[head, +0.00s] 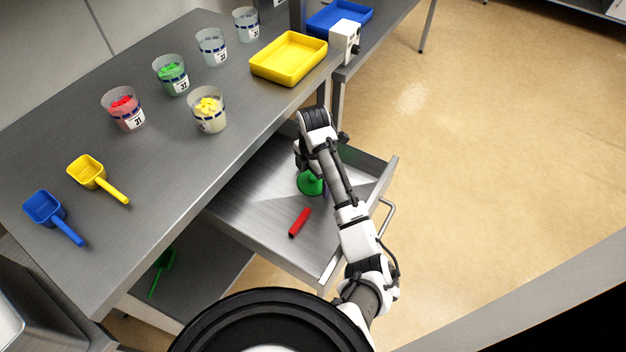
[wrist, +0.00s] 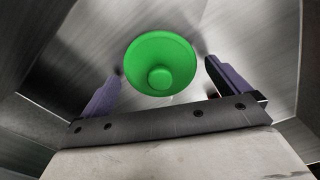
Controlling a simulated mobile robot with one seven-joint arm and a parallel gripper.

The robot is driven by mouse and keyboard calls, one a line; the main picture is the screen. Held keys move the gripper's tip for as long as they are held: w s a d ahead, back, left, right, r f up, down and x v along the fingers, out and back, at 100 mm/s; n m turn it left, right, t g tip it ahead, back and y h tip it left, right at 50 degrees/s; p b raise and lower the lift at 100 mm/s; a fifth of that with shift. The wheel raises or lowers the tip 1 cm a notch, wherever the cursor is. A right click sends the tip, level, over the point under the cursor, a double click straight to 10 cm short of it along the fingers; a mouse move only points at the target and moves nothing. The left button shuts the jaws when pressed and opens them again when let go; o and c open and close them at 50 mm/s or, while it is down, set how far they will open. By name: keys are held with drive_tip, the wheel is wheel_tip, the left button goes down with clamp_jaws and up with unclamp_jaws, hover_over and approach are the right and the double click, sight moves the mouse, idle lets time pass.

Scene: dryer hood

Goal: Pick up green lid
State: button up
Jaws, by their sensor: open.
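The green lid (head: 310,184) lies in the open metal drawer, partly hidden by my arm in the head view. In the wrist view the green lid (wrist: 160,64) is round with a raised knob in its middle. My gripper (wrist: 162,82) is open, its two purple fingers on either side of the lid's near part. The lid is not gripped; whether a finger touches it I cannot tell. In the head view the fingers are mostly hidden behind my arm, over the drawer.
A red stick (head: 299,222) lies in the drawer (head: 250,195) near the lid. The drawer walls surround the gripper closely. On the bench above stand several cups, a yellow tray (head: 289,58), a yellow scoop (head: 90,172) and a blue scoop (head: 45,209). A green scoop (head: 163,262) lies on the lower shelf.

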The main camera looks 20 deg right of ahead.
drive_tip(key=shift+f, duration=0.3)
drive_tip(key=c, duration=0.8)
drive_tip(key=shift+c, duration=0.2)
drive_tip(key=shift+r, duration=0.1)
